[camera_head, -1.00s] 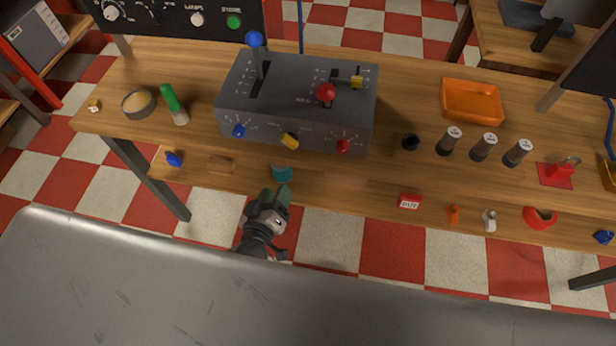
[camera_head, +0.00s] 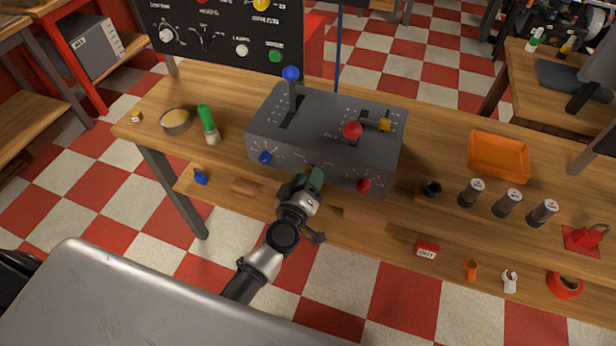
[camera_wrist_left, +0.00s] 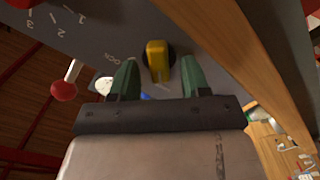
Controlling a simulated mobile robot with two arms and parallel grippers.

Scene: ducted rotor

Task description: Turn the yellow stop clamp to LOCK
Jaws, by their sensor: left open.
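The yellow stop clamp (camera_wrist_left: 156,60) is a small yellow lever on a dark round base on the grey control box's front face. In the wrist view, part of a printed word, which seems to read LOCK, is left of it. My left gripper (camera_head: 308,180) is open in front of that face. In the wrist view its two green fingers (camera_wrist_left: 158,80) are either side of the clamp's line, with a gap on both sides. I cannot tell how far the tips reach along it. In the head view the gripper hides nearly all of the clamp.
The grey box (camera_head: 335,145) also bears a blue knob (camera_head: 265,157), a red knob (camera_head: 364,185), a blue-topped lever (camera_head: 291,74), a red ball (camera_head: 352,130) and a yellow handle (camera_head: 384,124). A wooden bench (camera_head: 150,100) carries the box, an orange tray (camera_head: 498,155) and several small items.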

